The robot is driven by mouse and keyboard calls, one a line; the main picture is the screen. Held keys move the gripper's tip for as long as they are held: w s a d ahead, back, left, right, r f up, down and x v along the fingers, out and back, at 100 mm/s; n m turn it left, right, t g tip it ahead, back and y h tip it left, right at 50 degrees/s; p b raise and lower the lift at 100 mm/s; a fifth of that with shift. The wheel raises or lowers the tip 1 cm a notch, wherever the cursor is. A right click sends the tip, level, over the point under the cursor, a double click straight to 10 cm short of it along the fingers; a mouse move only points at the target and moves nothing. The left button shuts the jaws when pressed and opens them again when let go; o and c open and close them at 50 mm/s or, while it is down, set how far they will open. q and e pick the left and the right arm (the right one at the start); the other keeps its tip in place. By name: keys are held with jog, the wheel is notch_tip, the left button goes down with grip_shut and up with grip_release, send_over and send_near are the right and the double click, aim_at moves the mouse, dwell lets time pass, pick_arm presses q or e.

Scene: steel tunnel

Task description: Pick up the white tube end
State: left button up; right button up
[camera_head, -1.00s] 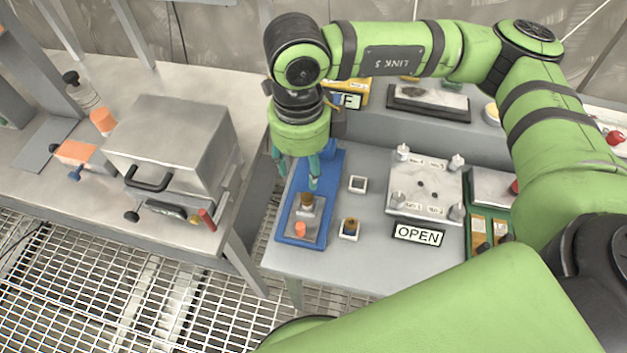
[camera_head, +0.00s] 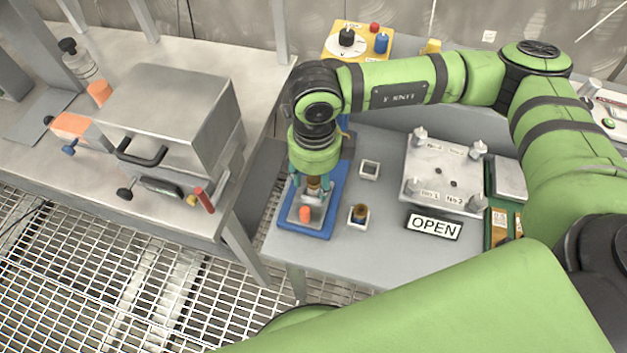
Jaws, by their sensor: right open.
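A blue tray (camera_head: 337,212) lies on the grey table, with a grey plate in it. On the plate stands a small whitish piece (camera_head: 311,201) with a brown part (camera_head: 313,186) above it; this may be the white tube end, but it is small and partly hidden. A short orange cylinder (camera_head: 305,214) stands just in front of it. My right gripper (camera_head: 312,194) points down over the tray, open, with its teal fingers on either side of the brown part. Contact cannot be made out. My left gripper is not in view.
Right of the tray are two small square holders (camera_head: 369,169), the nearer with a brown piece in it. Further right are a white plate with posts (camera_head: 440,172) and an OPEN sign (camera_head: 434,224). A steel box (camera_head: 170,112) stands on the left bench.

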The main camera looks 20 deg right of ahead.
jog(key=shift+f, duration=0.75)
grip_shut()
jog(key=shift+r, duration=0.1)
